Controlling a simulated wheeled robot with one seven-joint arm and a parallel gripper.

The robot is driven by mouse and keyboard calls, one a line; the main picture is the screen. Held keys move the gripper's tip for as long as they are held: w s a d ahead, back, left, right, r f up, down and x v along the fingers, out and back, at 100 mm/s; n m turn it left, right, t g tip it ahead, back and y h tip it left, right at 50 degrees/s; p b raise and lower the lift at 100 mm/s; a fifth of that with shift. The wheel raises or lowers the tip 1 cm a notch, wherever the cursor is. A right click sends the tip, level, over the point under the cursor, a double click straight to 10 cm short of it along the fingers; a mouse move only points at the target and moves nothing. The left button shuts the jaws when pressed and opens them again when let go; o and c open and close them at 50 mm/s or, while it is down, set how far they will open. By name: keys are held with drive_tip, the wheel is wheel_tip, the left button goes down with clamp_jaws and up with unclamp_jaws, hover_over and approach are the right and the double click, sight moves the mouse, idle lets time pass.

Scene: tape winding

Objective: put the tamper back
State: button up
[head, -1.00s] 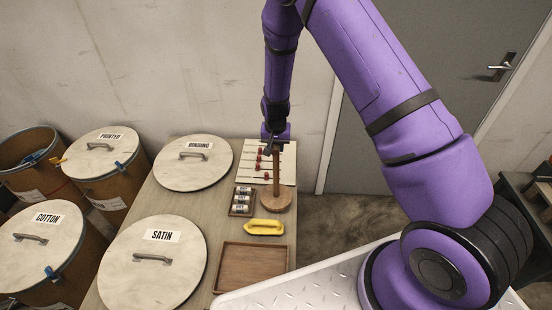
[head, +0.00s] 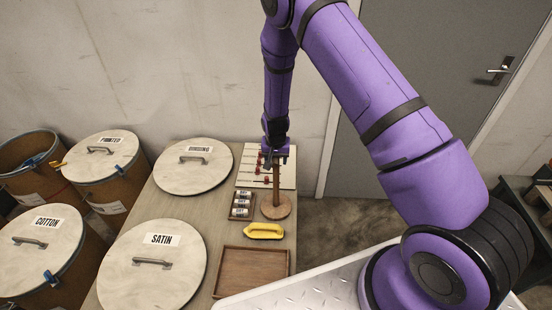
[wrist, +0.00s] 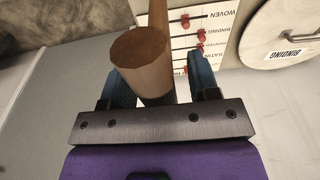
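A wooden piece that looks like the tamper stands upright in the head view, with a round flat disc (head: 276,208) at the bottom and a slim brown shaft (head: 276,182) above it. My gripper (head: 278,160) is at the shaft's upper part, with its fingers apart on either side. In the wrist view a brown wooden cylinder (wrist: 139,48) with a flat end lies between my spread fingers (wrist: 160,72). A gap shows to the right finger; contact with the left finger is hidden. A paler wooden part (wrist: 158,14) shows behind the cylinder.
A pale board with red sliders (head: 283,178) lies behind the disc. A small vial box (head: 233,214), a yellow object (head: 264,231) and an empty wooden tray (head: 228,270) are nearby.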

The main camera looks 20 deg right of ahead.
drive_tip(key=r, duration=0.4)
drive_tip(key=s+r, duration=0.1)
drive_tip(key=r, duration=0.7)
drive_tip(key=shift+s+a+r, duration=0.2)
drive_tip(key=shift+a, duration=0.1)
drive_tip(key=s+d+r+n+t, duration=0.1)
drive_tip(key=s+r, duration=0.3)
drive_tip(key=r, duration=0.5)
drive_tip(key=s+d+r+y, duration=0.15)
drive_tip(key=s+r, duration=0.25)
drive_tip(key=r, duration=0.6)
drive_tip(key=s+d+r+n+t, duration=0.1)
drive_tip(key=s+r, duration=0.3)
drive_tip(key=r, duration=0.5)
drive_tip(key=s+d+r+n+t, duration=0.1)
drive_tip(key=s+r, duration=0.4)
drive_tip(key=s, duration=0.7)
drive_tip(key=s+d+r+n+t, duration=0.1)
drive_tip(key=s+d+r, duration=0.2)
drive_tip(key=s, duration=0.8)
drive_tip(key=shift+s+r+n+h, duration=0.3)
drive_tip(key=shift+s+r+h, duration=0.15)
drive_tip(key=shift+r, duration=0.5)
drive_tip(key=shift+a, duration=0.1)
